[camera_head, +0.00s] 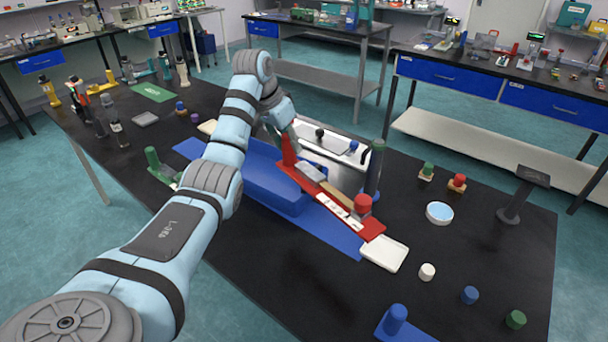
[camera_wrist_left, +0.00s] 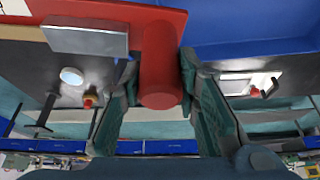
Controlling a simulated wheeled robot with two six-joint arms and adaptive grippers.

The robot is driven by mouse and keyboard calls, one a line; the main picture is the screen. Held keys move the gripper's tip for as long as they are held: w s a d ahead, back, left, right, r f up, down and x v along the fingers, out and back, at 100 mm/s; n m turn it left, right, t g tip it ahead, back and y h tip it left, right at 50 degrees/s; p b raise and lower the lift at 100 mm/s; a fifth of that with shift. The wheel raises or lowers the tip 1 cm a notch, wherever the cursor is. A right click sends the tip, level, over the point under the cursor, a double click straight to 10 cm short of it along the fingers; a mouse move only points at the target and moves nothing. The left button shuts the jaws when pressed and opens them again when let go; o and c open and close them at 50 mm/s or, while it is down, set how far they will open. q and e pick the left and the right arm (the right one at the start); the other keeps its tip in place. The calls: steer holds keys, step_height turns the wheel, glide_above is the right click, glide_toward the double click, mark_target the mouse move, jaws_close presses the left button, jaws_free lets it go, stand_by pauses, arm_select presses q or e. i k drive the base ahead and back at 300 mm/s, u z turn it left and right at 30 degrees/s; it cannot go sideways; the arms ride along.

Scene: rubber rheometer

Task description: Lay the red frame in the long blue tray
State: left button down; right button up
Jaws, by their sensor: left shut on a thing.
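The red frame (camera_head: 326,193) is a long flat piece with an upright red post at its far end and a red knob near its near end. It carries a grey block and pale labelled plates. My left gripper (camera_head: 287,137) is shut on the far post; the left wrist view shows the red post (camera_wrist_left: 160,70) between both fingers. The long blue tray (camera_head: 335,236) lies on the black table, partly hidden by my left arm and the frame. The frame slants along the tray's right side; whether it touches the tray is unclear. My right gripper is not in view.
A white-and-grey machine (camera_head: 335,150) with a dark green post (camera_head: 374,165) stands just behind the frame. A white dish (camera_head: 385,253) is close to the frame's near end. A round blue-white dish (camera_head: 439,212) and small coloured stoppers lie at right, with bare table between.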

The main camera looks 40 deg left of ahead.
mark_target(271, 169)
steer(key=z, duration=2.7)
steer(key=k, duration=2.15)
steer(key=u, duration=1.9)
steer(key=i, duration=0.5)
steer(key=u, duration=0.05)
